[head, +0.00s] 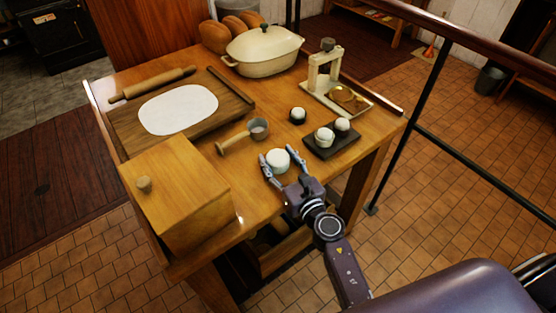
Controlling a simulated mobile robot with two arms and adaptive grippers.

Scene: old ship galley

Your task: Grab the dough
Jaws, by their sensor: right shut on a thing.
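My right gripper (278,156) reaches in from the lower right over the front of the wooden table. It is shut on a round white lump of dough (278,161), with one finger on each side. I cannot tell whether the lump touches the table. A flat white sheet of rolled dough (178,108) lies on a wooden board at the left. Two small white balls (342,124) sit on a dark tray right of my gripper, and another pale ball (298,114) is in a small dark holder behind it. My left gripper is not in view.
A wooden box with a knob (181,190) stands at the front left. A scoop (244,136) lies left of my gripper. A rolling pin (152,84), cream pot (263,50), bread loaves (230,34) and a press (326,72) stand farther back. A dark railing (468,166) runs at the right.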

